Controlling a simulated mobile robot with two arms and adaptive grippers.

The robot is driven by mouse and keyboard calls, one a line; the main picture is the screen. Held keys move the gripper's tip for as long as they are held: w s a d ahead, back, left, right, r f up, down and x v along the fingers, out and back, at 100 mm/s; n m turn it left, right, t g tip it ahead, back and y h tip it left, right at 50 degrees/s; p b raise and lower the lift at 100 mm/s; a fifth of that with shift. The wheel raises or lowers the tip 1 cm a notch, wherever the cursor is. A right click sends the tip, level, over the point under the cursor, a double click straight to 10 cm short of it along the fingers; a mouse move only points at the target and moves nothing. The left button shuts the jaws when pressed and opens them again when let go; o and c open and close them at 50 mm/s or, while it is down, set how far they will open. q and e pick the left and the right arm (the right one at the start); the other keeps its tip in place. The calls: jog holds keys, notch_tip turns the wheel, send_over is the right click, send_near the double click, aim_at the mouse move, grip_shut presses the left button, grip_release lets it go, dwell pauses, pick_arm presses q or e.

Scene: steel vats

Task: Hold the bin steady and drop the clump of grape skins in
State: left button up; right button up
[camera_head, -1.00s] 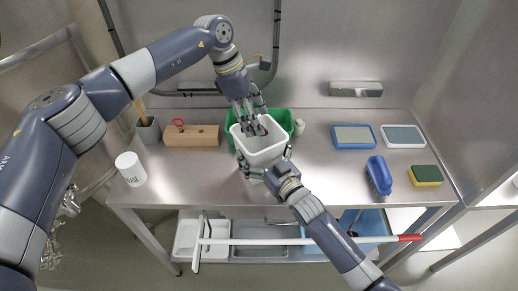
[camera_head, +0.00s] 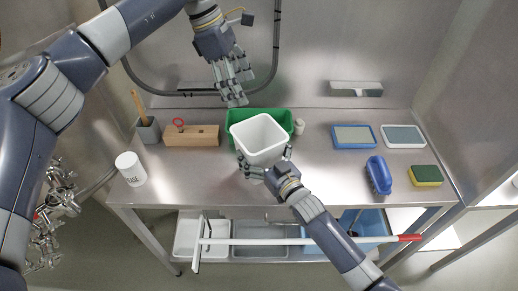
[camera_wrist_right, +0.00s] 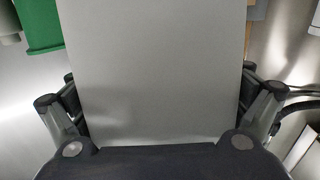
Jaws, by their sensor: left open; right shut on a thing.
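The white bin (camera_head: 262,155) is at the front middle of the steel table, its open top facing up. My right gripper (camera_head: 264,168) is shut on it from the front. In the right wrist view the bin's wall (camera_wrist_right: 158,70) fills the middle between the fingers. My left gripper (camera_head: 237,92) is open, above and behind the bin, apart from it, with nothing seen between its fingers. The clump of grape skins is not in sight; the part of the bin's inside that shows looks white and bare, and its floor is partly hidden.
A green tray (camera_head: 236,116) stands right behind the bin, with a small pale bottle (camera_head: 299,127) beside it. A wooden block (camera_head: 192,140) and white mug (camera_head: 131,170) are left. Blue-framed pad (camera_head: 354,137), blue brush (camera_head: 379,176) and sponge (camera_head: 426,175) are right.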

pick_arm(q)
jog(key=shift+v, duration=0.9)
pick_arm(e)
jog(key=o, duration=0.8)
jog(key=v, duration=1.2)
pick_arm(q)
jog(key=shift+f, duration=0.1)
pick_arm(e)
jog(key=shift+f, duration=0.1)
